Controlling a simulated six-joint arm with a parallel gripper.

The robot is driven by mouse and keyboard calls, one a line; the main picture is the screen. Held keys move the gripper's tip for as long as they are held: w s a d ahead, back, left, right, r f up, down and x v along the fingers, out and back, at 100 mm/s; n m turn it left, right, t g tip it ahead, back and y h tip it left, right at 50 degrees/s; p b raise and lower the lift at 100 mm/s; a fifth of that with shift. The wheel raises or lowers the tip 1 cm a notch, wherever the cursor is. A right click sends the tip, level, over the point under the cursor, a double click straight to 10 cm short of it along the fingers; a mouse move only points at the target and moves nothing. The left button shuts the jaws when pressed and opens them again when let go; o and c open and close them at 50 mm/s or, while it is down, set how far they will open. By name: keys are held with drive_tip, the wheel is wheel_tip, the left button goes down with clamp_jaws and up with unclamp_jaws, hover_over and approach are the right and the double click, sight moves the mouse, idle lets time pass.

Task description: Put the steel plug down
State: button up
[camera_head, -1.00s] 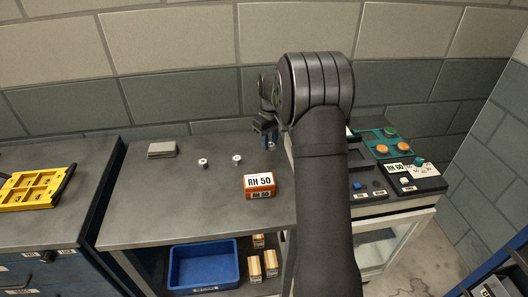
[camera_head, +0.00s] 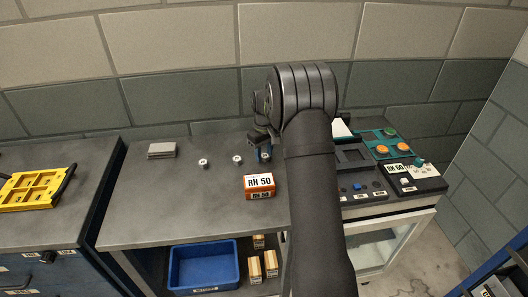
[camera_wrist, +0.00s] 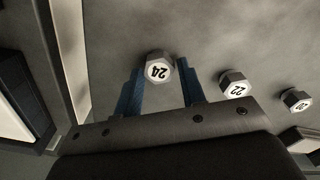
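The steel plug marked 24 (camera_wrist: 158,68) stands upright, label up, between the tips of my gripper (camera_wrist: 160,75) in the wrist view. A gap shows between it and the right finger; the left finger is very close to it. The blue fingers are apart, so my gripper looks open. In the head view my gripper (camera_head: 262,150) is low over the back right of the grey bench (camera_head: 150,215), and the plug there is small and partly hidden. Two like plugs, marked 22 (camera_wrist: 234,84) and 20 (camera_wrist: 296,101), stand in a row to the right in the wrist view.
An orange RH 50 box (camera_head: 258,186) stands in front of my gripper. A grey block (camera_head: 161,150) lies at the back left. A control panel (camera_head: 400,172) stands right of the bench. The bench's front left is clear. A blue bin (camera_head: 203,265) is below.

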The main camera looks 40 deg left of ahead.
sight(264, 155)
drive_tip(key=shift+o, duration=0.9)
wheel_tip(264, 155, up, 12)
drive_tip(key=shift+r, duration=0.15)
wheel_tip(264, 155, down, 12)
drive_tip(key=shift+f, duration=0.1)
drive_tip(key=shift+r, duration=1.95)
